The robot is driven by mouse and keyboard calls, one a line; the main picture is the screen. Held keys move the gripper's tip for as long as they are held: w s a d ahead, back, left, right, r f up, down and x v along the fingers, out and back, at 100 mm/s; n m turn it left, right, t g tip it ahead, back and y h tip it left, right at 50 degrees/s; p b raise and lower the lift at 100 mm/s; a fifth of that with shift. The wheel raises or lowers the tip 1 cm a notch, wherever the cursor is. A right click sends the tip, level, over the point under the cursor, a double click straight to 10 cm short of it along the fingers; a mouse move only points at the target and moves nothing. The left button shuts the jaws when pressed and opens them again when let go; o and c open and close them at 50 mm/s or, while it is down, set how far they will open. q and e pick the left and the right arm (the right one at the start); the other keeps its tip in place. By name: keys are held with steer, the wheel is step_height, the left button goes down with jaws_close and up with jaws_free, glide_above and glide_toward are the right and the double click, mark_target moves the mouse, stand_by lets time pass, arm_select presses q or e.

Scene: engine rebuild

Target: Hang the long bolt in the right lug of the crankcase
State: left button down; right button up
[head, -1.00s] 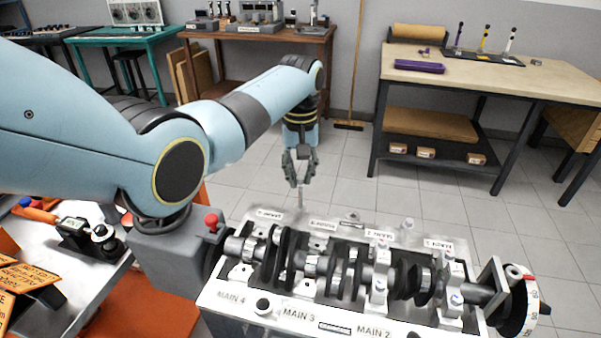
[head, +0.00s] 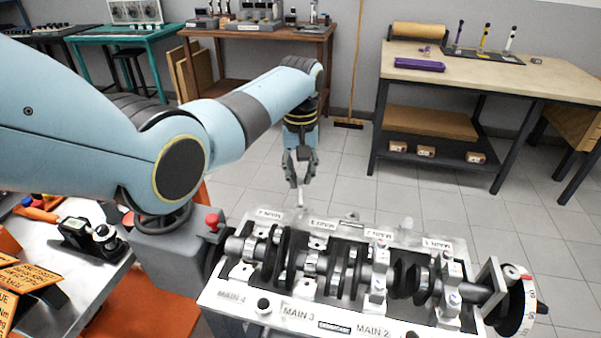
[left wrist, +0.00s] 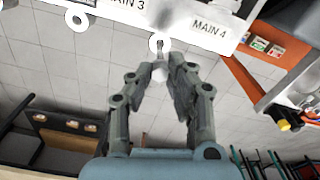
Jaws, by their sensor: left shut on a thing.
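The crankcase (head: 255,293) with its crankshaft fills the lower middle of the head view. My left gripper (head: 300,184) is shut on the long bolt (head: 300,198) just beyond the crankcase's far edge. Only a short pale piece of the bolt shows below the fingers. In the left wrist view the gripper (left wrist: 161,70) points at a round ring-like lug (left wrist: 156,42) on the crankcase side, between the MAIN 3 and MAIN 4 labels. The bolt's end overlaps this lug in the picture; I cannot tell whether it is inside. Another lug (left wrist: 78,20) is further left. My right gripper is out of view.
A dial wheel (head: 518,303) sits at the crankcase's right end. A metal bench (head: 50,265) with tools stands at left. Floor beyond the crankcase is free.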

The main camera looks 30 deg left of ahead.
mark_target(300, 205)
arm_select(q)
steer(key=shift+f+b, duration=2.35)
steer(key=shift+f, duration=1.15)
stand_by(1.2)
steer(key=c, duration=1.5)
jaws_free()
steer(key=shift+r, duration=0.2)
steer(key=shift+r+p, duration=1.35)
steer(key=shift+p, duration=0.45)
steer(key=shift+o, duration=0.3)
steer(key=o, duration=0.5)
